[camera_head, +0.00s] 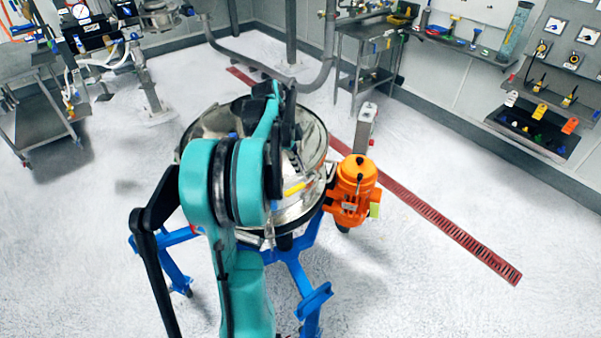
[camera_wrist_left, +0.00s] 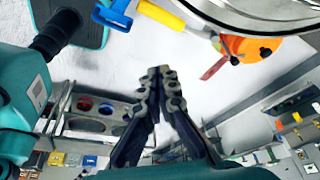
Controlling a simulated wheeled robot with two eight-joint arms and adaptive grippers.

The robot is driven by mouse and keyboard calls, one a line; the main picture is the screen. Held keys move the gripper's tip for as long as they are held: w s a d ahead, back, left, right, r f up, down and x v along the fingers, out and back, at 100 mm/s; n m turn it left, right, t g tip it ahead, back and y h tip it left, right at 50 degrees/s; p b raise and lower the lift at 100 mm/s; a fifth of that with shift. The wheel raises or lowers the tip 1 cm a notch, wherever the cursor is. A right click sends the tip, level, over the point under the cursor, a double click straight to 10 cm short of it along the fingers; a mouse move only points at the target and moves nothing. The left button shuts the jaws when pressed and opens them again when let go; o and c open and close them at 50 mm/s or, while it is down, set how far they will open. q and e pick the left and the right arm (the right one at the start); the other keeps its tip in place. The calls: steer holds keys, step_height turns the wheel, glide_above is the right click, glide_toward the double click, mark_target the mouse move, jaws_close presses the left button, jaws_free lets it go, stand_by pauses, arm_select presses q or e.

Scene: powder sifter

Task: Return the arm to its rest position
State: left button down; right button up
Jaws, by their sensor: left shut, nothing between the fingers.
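My left arm, teal and black, reaches up over the powder sifter in the head view. My left gripper (camera_head: 272,92) shows there as dark parts near the sifter's far rim, partly hidden by the arm. In the left wrist view its black fingers (camera_wrist_left: 160,75) are together at the tips, with nothing held. The sifter (camera_head: 317,130) is a round shiny metal drum on blue legs; part of its rim (camera_wrist_left: 240,12) shows at the top of the wrist view. My right gripper is in neither view.
An orange motor (camera_head: 353,190) sits at the sifter's right side. A yellow handle (camera_head: 295,188) lies by the near rim. A red floor grate (camera_head: 440,222) runs to the right. Carts and wall shelves stand at the back.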

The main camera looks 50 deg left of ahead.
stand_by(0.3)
arm_select(q)
steer(key=d+f+n+y+b, duration=0.2)
steer(key=d+n+b, duration=0.15)
steer(key=d, duration=0.75)
steer(key=s+d+f+n+t+b, duration=0.2)
steer(key=s+d+f+n+b, duration=0.1)
steer(key=d, duration=0.7)
steer(key=s+d+f+n+t+y+b, duration=0.1)
steer(key=s+d+f+n+t+b, duration=0.2)
steer(key=d+f, duration=0.5)
steer(key=s+d+n+b, duration=0.1)
steer(key=s+d+b, duration=0.1)
steer(key=d+b, duration=0.1)
steer(key=shift+s+d+b, duration=0.25)
steer(key=shift+b, duration=0.1)
steer(key=shift+n, duration=0.25)
